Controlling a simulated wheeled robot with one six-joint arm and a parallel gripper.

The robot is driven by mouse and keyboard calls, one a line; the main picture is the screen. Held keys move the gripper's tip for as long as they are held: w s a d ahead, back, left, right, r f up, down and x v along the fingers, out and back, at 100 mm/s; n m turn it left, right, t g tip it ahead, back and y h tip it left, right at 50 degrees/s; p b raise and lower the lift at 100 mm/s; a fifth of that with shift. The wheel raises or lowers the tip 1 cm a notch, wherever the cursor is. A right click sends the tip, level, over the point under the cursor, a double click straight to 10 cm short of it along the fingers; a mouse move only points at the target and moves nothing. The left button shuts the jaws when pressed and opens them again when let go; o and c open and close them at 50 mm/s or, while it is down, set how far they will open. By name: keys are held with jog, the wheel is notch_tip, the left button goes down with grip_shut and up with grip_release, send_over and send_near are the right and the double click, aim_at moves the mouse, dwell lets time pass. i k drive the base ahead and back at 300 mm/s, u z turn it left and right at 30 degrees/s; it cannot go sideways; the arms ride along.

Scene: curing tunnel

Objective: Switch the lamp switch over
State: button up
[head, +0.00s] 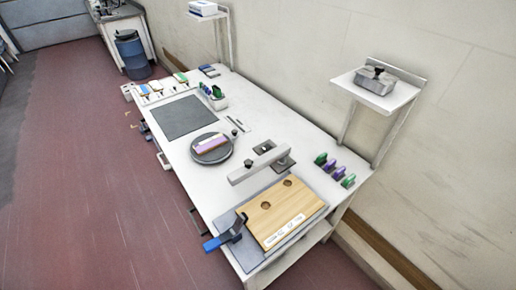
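I cannot single out the lamp switch for certain. A white bar-shaped fixture (252,168) stands over the white bench, right of the middle, and may be the lamp. A small dark part (265,149) sits on or just behind it; at this size I cannot tell whether it is a switch or which way it is set. Small dark-and-white pieces (236,124) lie on the bench behind the round plate, too small to make out. My gripper is not in view.
A wooden board with two holes (280,212) lies at the bench's near end beside a blue-handled clamp (225,236). A dark round plate (212,155) bears a purple-and-cream block. Green and purple pieces (338,173) line the right edge. Red floor (90,180) at left is clear.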

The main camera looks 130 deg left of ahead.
aim_at(267, 147)
jog(key=u, duration=1.95)
jog(key=i, duration=2.3)
jog(key=u, duration=3.65)
jog(key=i, duration=1)
